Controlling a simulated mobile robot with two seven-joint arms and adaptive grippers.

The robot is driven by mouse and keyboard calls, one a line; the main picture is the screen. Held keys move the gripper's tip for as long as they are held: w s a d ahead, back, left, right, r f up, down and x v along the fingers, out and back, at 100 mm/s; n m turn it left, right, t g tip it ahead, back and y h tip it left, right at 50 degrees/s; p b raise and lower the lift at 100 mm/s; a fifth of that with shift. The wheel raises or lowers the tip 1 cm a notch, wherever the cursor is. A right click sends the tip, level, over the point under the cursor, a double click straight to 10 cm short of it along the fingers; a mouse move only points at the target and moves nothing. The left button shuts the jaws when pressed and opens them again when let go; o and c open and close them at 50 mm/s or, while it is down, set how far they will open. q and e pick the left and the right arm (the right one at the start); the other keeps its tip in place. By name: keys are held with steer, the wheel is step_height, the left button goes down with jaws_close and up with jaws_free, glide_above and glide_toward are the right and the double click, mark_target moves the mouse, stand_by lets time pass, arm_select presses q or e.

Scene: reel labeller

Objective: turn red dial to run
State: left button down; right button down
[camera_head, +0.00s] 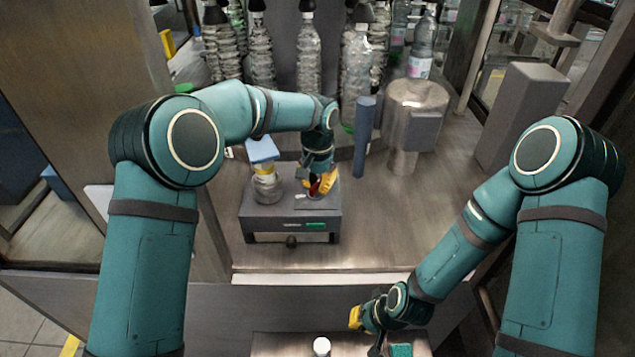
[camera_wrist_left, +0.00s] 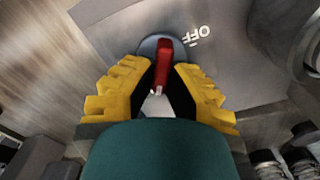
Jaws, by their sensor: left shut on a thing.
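The red dial (camera_wrist_left: 164,62) sits on a dark round base on top of a grey box (camera_head: 250,222). In the left wrist view its handle runs nearly along the picture's height, with a pale tip towards me. An upside-down "OFF" mark (camera_wrist_left: 199,40) is printed just right of it. In the head view only a bit of red (camera_head: 313,188) shows beside the fingers. My left gripper (camera_head: 322,182) reaches down over the box, its yellow fingers shut on the dial from both sides (camera_wrist_left: 160,88). No "run" mark is readable. My right gripper (camera_head: 357,317) is low at the front, its fingers partly hidden.
A blue-topped piece with a yellow band (camera_head: 262,150) stands on the box, left of my left gripper. A dark blue post (camera_head: 365,135) and a metal cylinder (camera_head: 417,105) stand to the right. Several bottles (camera_head: 308,50) line the back. The metal counter (camera_head: 400,220) right of the box is clear.

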mark_target(318, 182)
arm_select(q)
steer(key=shift+f, duration=0.1)
steer(key=c, duration=1)
jaws_free()
step_height(318, 182, up, 12)
